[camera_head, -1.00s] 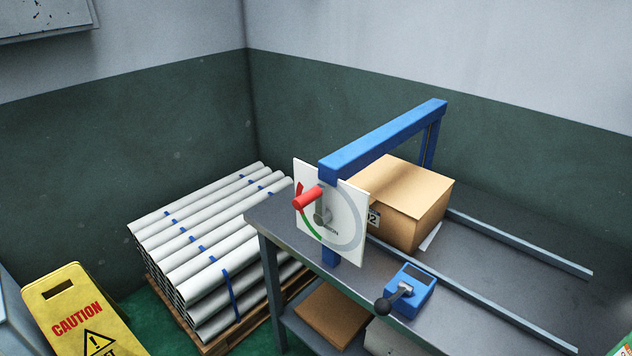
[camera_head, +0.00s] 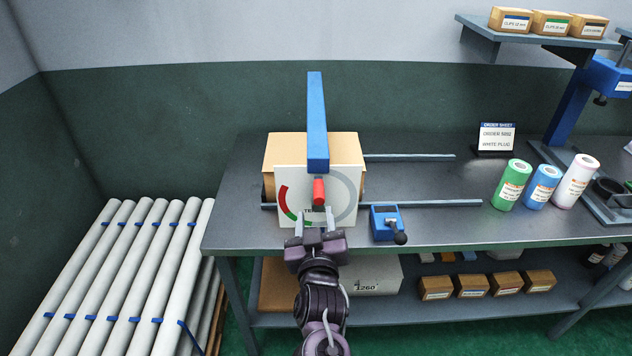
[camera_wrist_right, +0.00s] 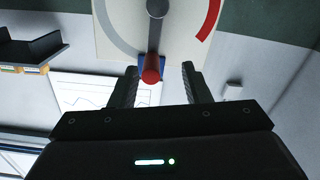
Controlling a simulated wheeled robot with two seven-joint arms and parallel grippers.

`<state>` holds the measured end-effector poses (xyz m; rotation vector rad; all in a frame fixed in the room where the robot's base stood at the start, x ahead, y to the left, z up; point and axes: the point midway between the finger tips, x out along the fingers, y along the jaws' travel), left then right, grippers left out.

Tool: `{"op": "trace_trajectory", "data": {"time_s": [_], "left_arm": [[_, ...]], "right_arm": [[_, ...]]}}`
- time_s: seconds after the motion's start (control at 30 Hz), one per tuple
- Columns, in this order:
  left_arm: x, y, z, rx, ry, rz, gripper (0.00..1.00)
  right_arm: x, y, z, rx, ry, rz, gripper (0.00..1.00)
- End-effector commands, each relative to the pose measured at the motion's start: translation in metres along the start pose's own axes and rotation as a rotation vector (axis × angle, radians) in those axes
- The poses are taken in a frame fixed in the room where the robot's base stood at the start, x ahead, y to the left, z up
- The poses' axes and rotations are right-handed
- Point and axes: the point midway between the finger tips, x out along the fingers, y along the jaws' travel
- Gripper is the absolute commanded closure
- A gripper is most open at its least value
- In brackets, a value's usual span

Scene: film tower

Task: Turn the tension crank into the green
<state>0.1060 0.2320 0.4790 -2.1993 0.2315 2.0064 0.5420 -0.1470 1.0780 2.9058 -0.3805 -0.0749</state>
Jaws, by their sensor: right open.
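The tension crank has a red handle (camera_head: 319,191) in front of a white dial plate (camera_head: 350,178) with a red arc, a green arc and a grey arc. The plate hangs at the blue frame (camera_head: 317,120) over the bench. My right gripper (camera_head: 315,220) is open just below and in front of the handle. In the right wrist view the red handle (camera_wrist_right: 151,70) lies between the spread fingertips (camera_wrist_right: 160,75), and whether they touch it cannot be told. The crank's arm is mostly hidden in the head view. My left gripper is not in view.
A cardboard box (camera_head: 285,146) stands behind the dial. A blue unit with a black-knobbed lever (camera_head: 386,224) sits right of it on the bench (camera_head: 440,232). Green (camera_head: 511,185), blue (camera_head: 542,187) and pink (camera_head: 576,181) rolls stand further right. White tubes (camera_head: 130,270) are stacked left.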

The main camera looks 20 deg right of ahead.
Motion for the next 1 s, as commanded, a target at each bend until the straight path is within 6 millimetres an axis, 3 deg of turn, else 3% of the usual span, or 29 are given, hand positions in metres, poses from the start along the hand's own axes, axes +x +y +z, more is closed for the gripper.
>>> {"op": "trace_trajectory", "data": {"time_s": [0.13,0.6,0.97,1.0], "left_arm": [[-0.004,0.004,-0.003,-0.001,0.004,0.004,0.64],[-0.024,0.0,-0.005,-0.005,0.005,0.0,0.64],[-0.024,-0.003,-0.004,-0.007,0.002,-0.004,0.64],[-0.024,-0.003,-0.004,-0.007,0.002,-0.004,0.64]], "right_arm": [[0.004,0.008,-0.018,0.013,0.023,0.024,0.57],[0.07,0.009,-0.019,0.013,0.023,0.022,0.57],[0.076,0.009,-0.017,0.014,0.022,0.022,0.57],[0.076,0.009,-0.017,0.014,0.022,0.022,0.61]]}}
